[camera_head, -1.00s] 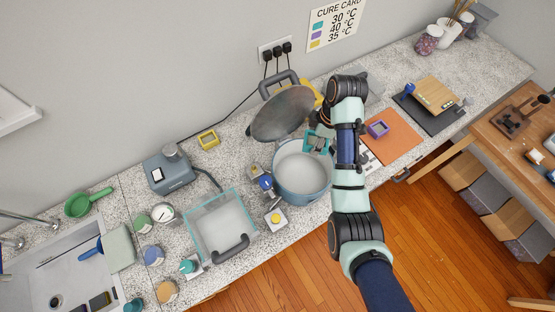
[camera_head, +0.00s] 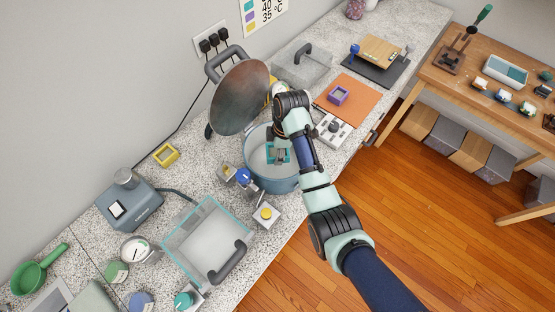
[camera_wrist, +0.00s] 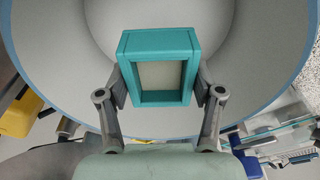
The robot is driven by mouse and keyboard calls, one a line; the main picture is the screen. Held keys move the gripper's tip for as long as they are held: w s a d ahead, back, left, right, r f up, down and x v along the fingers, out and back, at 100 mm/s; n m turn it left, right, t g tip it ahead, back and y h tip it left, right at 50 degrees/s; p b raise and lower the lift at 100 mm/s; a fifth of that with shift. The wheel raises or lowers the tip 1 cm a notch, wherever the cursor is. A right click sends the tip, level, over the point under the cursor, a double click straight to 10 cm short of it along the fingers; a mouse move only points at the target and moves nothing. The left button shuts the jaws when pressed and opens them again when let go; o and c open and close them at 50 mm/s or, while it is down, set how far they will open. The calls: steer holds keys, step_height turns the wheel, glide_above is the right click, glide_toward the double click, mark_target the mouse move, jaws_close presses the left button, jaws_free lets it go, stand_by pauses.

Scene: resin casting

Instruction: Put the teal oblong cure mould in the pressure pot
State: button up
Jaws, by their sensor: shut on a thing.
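The teal oblong mould (camera_wrist: 157,42) is an open rectangular frame with a pale inside. My gripper (camera_wrist: 159,88) is shut on it, one finger on each side, in the wrist view. The mould also shows in the head view (camera_head: 286,155), with my gripper (camera_head: 279,148) above it. The blue pressure pot (camera_head: 284,186) is open, with its round metal lid (camera_head: 240,97) tilted up behind it. The mould is over the pot's mouth or inside it, with the pale pot interior (camera_wrist: 75,60) around it. I cannot tell whether it touches the pot's floor.
A clear teal-edged box (camera_head: 190,262) with a dark handle stands left of the pot. A yellow mould (camera_head: 166,155) lies behind it. A yellow-button box (camera_head: 266,214) is near the pot's front.

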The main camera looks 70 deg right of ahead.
steer(key=shift+f+b, duration=0.4)
steer(key=shift+f, duration=1.9)
steer(key=shift+f, duration=0.65)
steer(key=o, duration=1.2)
steer(key=shift+r, duration=0.15)
steer(key=r+p, duration=0.1)
steer(key=r, duration=0.3)
steer(key=s+r+p, duration=0.1)
steer(key=r, duration=0.3)
steer(key=r+p, duration=0.1)
steer(key=r, duration=0.4)
steer(key=shift+s+d, duration=0.3)
steer(key=shift+d, duration=0.1)
